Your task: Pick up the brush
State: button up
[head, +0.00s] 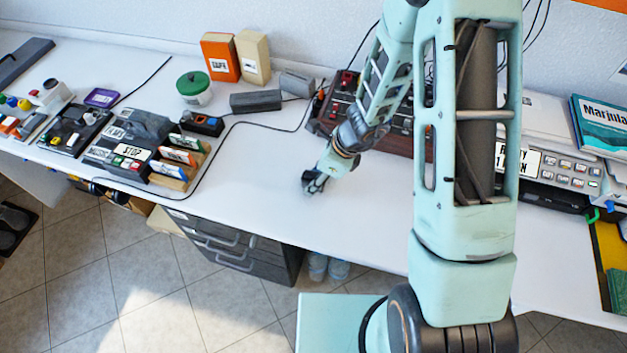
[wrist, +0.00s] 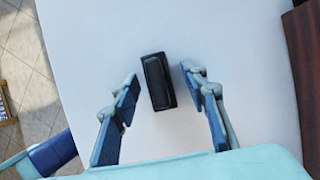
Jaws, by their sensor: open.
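A small dark oblong block (wrist: 158,82), which looks like the brush, lies on the white table in the wrist view. It sits ahead of my gripper (wrist: 161,78), between the two blue-padded fingertips, with a gap of white table on either side. My gripper is open and empty. In the head view my gripper (head: 314,184) is low over the table near its front edge, pointing down. There the block is hard to tell apart from the dark fingers.
The white table (head: 255,190) is clear around my gripper. A dark grey block (head: 256,101), a green-lidded jar (head: 194,90) and a control box (head: 400,125) stand behind. A cable runs across the table to the left. A printer (head: 550,160) stands at the right.

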jog(key=shift+c, duration=0.6)
grip_shut()
jog(key=shift+r, duration=0.1)
